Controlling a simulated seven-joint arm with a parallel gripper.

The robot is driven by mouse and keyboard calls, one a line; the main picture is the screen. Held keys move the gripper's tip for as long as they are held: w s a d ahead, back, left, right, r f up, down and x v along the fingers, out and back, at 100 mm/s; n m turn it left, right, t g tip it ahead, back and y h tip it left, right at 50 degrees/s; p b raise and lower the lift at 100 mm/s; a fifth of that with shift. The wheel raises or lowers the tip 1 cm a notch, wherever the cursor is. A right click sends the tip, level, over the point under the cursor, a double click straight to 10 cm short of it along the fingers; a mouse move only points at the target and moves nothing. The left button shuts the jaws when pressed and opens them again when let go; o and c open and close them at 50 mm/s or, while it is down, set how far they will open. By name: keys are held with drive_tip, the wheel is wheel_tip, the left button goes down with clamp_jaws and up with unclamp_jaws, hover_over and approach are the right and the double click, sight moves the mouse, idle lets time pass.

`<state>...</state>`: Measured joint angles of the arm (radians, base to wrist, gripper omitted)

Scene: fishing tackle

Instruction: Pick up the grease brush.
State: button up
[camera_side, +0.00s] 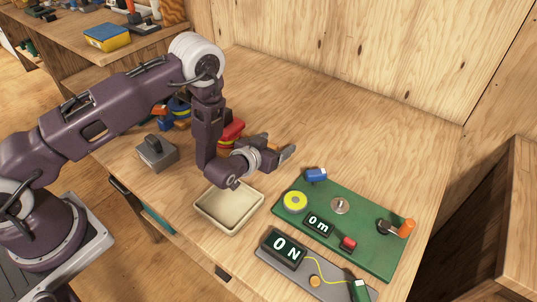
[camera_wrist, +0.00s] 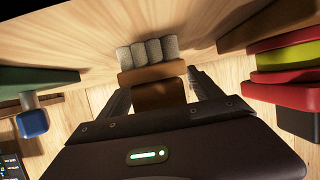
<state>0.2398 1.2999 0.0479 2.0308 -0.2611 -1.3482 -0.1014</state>
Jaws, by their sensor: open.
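The grease brush (camera_wrist: 153,72) is in the wrist view, with a brown wooden body and several thick grey bristle tufts at its far end. My gripper (camera_wrist: 160,84) is open, with one dark finger on each side of the brown part. I cannot tell whether either finger touches it. The brush's near end is hidden by my gripper's body. In the side view my gripper (camera_side: 280,153) is low over the table, behind the cream tray. A brown-orange piece shows beside it, but the brush is hard to make out there.
A red and yellow stack (camera_wrist: 288,70) stands at right in the wrist view. The table's back is clear.

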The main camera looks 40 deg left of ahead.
drive_tip(key=c, duration=1.5)
drive_tip(key=shift+r, duration=0.1)
